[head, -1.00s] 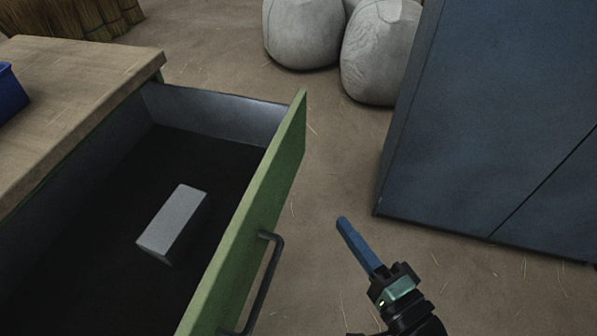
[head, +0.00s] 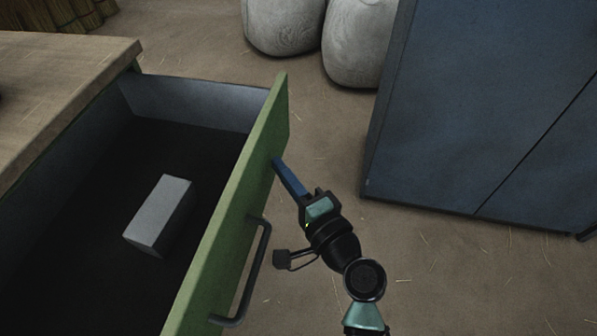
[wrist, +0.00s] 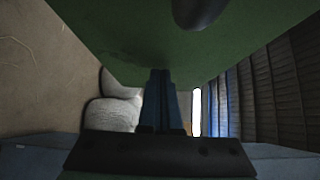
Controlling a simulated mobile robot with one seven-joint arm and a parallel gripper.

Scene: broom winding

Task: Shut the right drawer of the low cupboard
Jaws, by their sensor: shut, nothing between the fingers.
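The right drawer (head: 232,205) of the low cupboard (head: 60,75) stands pulled out, its green front facing right with a dark bar handle (head: 254,275). A grey block (head: 160,214) lies inside on the dark drawer floor. My gripper (head: 280,166) is shut and empty, its blue fingers at the outer face of the green front, beyond the handle. In the wrist view the shut fingers (wrist: 160,85) point at the green panel (wrist: 130,45), which fills the upper middle. Whether the tips touch it I cannot tell for sure.
A dark blue cabinet (head: 480,110) stands to the right. Two pale round sacks (head: 285,25) sit on the floor at the back. A straw bundle (head: 60,12) is at the far left. Bare floor lies between drawer and cabinet.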

